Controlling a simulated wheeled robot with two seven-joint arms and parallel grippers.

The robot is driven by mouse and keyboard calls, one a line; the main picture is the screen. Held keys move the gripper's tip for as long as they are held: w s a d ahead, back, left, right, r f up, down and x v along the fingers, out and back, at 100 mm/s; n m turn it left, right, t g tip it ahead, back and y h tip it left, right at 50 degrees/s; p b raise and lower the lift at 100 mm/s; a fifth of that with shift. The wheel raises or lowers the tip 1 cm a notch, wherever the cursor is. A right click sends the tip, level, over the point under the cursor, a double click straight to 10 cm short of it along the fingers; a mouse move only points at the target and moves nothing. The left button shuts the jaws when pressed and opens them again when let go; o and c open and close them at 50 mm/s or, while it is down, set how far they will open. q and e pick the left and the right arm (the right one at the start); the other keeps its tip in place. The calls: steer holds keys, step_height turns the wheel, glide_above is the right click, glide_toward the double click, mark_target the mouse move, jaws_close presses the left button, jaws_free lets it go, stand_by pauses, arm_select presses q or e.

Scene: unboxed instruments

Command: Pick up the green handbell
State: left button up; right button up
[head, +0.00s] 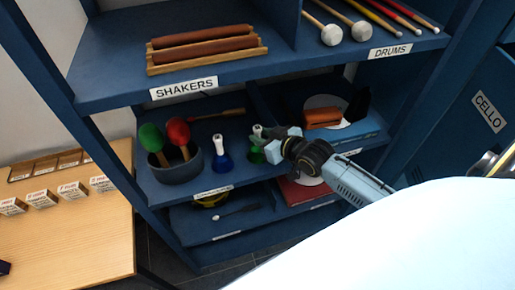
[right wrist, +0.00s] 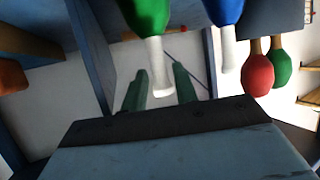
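The green handbell (head: 256,156) stands on the middle shelf with its white handle up, partly hidden by my right gripper (head: 268,143). My right gripper reaches in from the right, and its fingers are apart at the handle. In the right wrist view, which looks upside down, the green bell (right wrist: 147,14) hangs from the top. Its white handle (right wrist: 158,62) lies between the two green fingers (right wrist: 159,88), with no clear grip on it. My left gripper is not in view.
A blue handbell (head: 222,160) stands close to the left. Further left a dark bowl (head: 175,170) holds red and green maracas. An orange-brown block (head: 322,118) lies in the compartment to the right. The shakers shelf (head: 115,85) overhangs above.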

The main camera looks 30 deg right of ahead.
jaws_close()
